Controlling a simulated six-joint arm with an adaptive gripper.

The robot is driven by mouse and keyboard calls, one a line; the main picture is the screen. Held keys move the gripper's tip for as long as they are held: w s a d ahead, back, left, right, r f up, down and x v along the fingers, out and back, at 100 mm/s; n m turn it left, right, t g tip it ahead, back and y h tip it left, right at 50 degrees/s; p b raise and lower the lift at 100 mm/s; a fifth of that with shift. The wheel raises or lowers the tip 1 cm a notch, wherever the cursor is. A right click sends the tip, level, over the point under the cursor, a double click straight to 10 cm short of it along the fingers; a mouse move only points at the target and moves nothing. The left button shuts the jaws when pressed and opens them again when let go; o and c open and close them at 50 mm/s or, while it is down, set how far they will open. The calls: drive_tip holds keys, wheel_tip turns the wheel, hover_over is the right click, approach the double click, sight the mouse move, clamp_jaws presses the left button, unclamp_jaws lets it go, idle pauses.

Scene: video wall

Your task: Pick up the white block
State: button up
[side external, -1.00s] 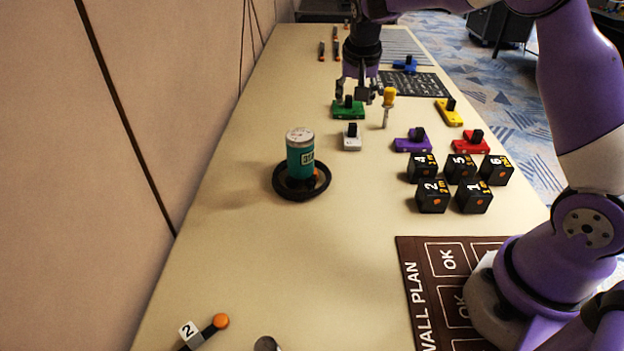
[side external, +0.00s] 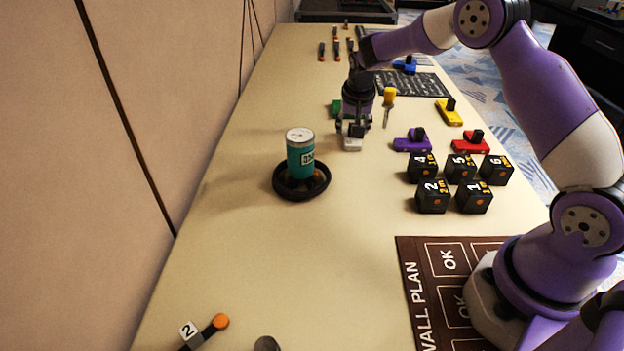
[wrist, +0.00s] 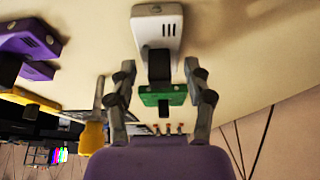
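The white block (side external: 352,144) lies on the table and is partly hidden by my gripper in the side view. In the wrist view the white block (wrist: 157,28) lies beyond the fingertips, with its black knob toward the gap between them. My gripper (side external: 353,130) points down over the block. Its fingers are spread apart in the wrist view (wrist: 157,72), on either side of the knob.
A green block (side external: 336,108) is just behind my gripper, and a yellow-handled screwdriver (side external: 389,98) stands close right. A purple block (side external: 409,145) and black numbered cubes (side external: 433,197) are to the right. A teal can (side external: 300,158) on a black dish is front left.

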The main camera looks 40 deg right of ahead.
clamp_jaws()
drive_tip(key=shift+r, duration=0.1)
